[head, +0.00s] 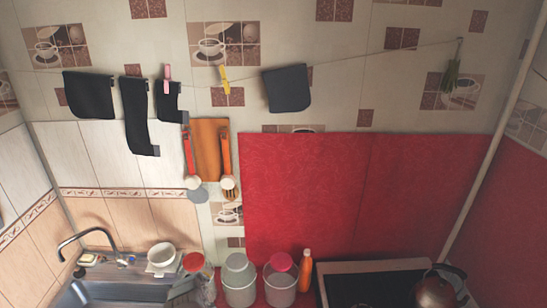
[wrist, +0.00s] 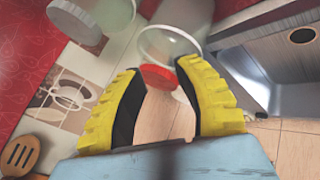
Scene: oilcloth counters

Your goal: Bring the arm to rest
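My gripper (wrist: 160,68) shows in the wrist view, with two yellow ribbed fingers lined in black. The fingers are spread apart and nothing is held between them. I cannot tell how far the jar is from the tips, and no contact is visible. My gripper does not show in the head view.
A hob (head: 368,288) and kettle (head: 440,290) stand at right. Dark cloths (head: 88,95) and utensils (head: 227,184) hang on the wall.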

